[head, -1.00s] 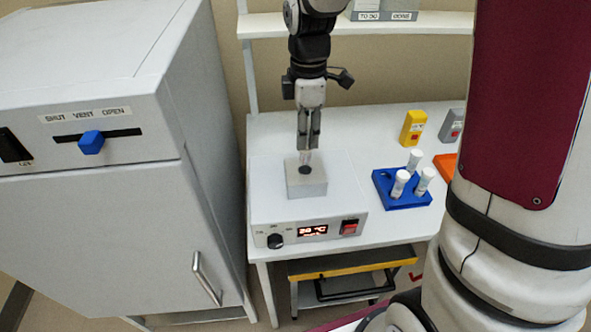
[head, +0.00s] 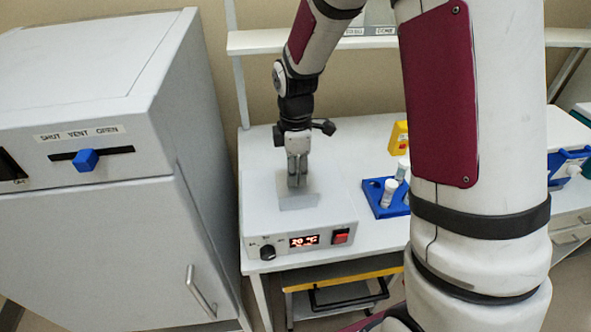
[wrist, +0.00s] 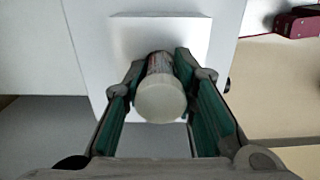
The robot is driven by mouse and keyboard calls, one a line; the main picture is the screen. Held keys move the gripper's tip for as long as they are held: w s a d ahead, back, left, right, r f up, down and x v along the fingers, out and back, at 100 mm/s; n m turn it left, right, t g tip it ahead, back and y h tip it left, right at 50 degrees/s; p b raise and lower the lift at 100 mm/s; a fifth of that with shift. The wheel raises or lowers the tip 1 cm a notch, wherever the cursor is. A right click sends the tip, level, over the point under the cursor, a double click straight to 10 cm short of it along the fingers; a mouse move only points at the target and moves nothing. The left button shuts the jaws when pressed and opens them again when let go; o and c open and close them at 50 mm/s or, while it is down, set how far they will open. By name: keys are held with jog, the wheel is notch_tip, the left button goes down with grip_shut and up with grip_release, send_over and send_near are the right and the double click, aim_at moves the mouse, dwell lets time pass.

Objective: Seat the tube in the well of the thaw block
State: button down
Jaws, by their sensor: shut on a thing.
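The thaw block is a pale square block (head: 299,201) on a white heater unit (head: 260,222) with a lit display reading about 20 °C. My gripper (head: 297,182) points down right over the block and hides its well in the head view. In the wrist view my gripper (wrist: 158,92) is shut on the tube (wrist: 160,102), its green-lined fingers on both sides of it. The tube's round whitish cap faces the wrist camera, and its body runs down toward the block (wrist: 122,32). The tube's lower end is hidden, so I cannot tell how deep it sits in the well.
A blue rack (head: 375,196) with white-capped tubes stands right of the heater unit, partly behind my arm. A yellow device (head: 398,138) is behind it. A grey cabinet (head: 90,235) with a blue slider (head: 86,160) stands close on the left.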

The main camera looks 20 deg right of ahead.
jog(key=c, duration=1.3)
grip_release()
notch_tip(320, 180, up, 11)
jog(key=shift+w+r+b, duration=0.1)
jog(key=shift+r+b, duration=0.05)
jog(key=shift+b, duration=0.65)
jog(key=shift+r, duration=0.65)
jog(key=s+r+m+t, duration=0.2)
jog(key=s+r+m, duration=0.2)
jog(key=s+m, duration=0.4)
jog(key=s+r+m+t, duration=0.3)
jog(key=s+r+m, duration=0.2)
jog(key=s, duration=0.6)
jog(key=shift+s+m+t, duration=0.3)
jog(key=shift+s+m, duration=0.1)
jog(key=shift+m, duration=1)
